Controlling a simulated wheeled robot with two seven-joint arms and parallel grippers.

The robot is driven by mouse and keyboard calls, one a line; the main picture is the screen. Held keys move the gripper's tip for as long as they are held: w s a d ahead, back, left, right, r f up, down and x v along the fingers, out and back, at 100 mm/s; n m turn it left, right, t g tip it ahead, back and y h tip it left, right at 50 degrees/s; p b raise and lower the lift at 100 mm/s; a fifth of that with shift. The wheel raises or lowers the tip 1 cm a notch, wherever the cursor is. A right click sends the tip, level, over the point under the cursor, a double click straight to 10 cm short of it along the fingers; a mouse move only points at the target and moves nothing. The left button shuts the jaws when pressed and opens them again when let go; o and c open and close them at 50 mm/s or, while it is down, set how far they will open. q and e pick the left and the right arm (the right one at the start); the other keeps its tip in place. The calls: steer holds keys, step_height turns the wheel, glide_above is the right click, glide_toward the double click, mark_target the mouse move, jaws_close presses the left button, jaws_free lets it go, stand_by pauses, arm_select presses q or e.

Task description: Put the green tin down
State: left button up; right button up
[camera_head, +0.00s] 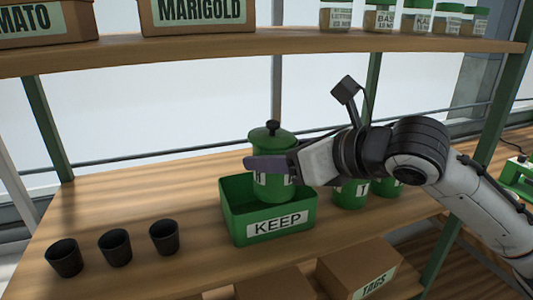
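The tin's label is mostly hidden by the gripper. My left gripper is not in view.
Two more green tins (350,194) (388,187) stand right of the box, partly behind my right arm. Several small black pots (115,247) stand at the left on the wooden shelf. Cardboard boxes (360,272) are below. Seed boxes (197,14) and jars (378,18) are on the upper shelf.

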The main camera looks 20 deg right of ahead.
steer(key=shift+w+a+r, duration=0.1)
steer(key=shift+w+a, duration=0.15)
steer(key=shift+w, duration=0.25)
steer(key=shift+w+a+r, duration=0.1)
steer(key=shift+w+a, duration=0.15)
steer(key=shift+w, duration=0.25)
steer(key=shift+w+a+f, duration=0.1)
steer(key=shift+w+f, duration=0.1)
steer(key=shift+f, duration=0.65)
steer(key=shift+f, duration=0.1)
steer(key=shift+f, duration=0.55)
steer(key=o, duration=1.7)
steer(key=shift+s, duration=0.1)
steer(key=shift+c, duration=0.2)
